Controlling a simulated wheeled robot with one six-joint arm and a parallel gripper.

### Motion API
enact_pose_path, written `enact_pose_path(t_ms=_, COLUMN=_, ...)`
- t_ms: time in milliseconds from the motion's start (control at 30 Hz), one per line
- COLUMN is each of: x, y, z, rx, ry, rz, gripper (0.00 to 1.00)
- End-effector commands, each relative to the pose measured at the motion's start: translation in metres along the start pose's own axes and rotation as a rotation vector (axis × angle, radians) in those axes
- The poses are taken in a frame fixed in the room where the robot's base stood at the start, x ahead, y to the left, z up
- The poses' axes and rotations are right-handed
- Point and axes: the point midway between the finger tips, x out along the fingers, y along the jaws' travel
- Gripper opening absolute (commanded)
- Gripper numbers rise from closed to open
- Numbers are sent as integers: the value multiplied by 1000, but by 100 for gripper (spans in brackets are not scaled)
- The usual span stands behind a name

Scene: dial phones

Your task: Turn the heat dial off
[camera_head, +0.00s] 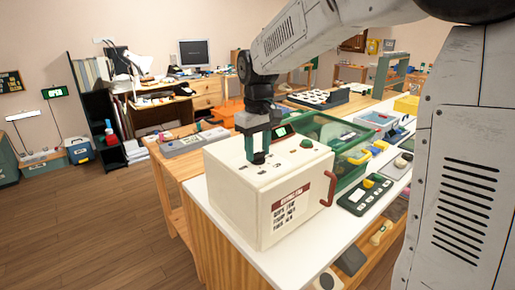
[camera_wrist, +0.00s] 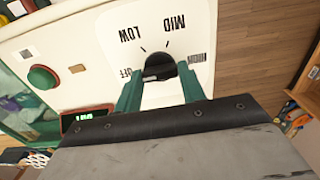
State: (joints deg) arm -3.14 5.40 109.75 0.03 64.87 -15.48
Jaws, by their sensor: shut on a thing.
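The heat dial (camera_wrist: 160,64) is a round black knob on top of a cream box (camera_head: 290,213). Printed labels ring it in the wrist view: OFF at its left, LOW and MID beyond it, and what looks like HIGH at its right. Short tick marks stand by LOW and MID. My gripper (camera_wrist: 163,78) has its green fingers on either side of the knob, shut on it. I cannot tell for sure which label the knob points to. In the head view my gripper (camera_head: 259,156) reaches straight down onto the box top and mostly hides the dial.
A green button (camera_wrist: 42,77) and a small lit display (camera_wrist: 85,118) are near the dial. The box stands on a white-topped table (camera_head: 228,213), with a red handle (camera_head: 329,188) on its side. A green crate (camera_head: 325,130) and a dark keypad (camera_head: 364,195) are close by.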

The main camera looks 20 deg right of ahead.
Motion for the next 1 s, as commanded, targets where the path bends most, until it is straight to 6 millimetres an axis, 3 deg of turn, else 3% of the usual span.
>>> enact_pose_path(t_ms=367, x=-1, y=0, z=0, rx=-6, ry=1, rz=1, gripper=17)
enact_pose_path(t_ms=400, x=-1, y=0, z=0, rx=-6, ry=1, rz=1, gripper=48)
enact_pose_path(t_ms=467, x=-1, y=0, z=0, rx=-6, ry=1, rz=1, gripper=62)
enact_pose_path(t_ms=767, x=-2, y=0, z=0, rx=-5, ry=1, rz=1, gripper=62)
enact_pose_path(t_ms=1000, x=-35, y=0, z=-1, rx=-5, ry=4, rz=2, gripper=62)
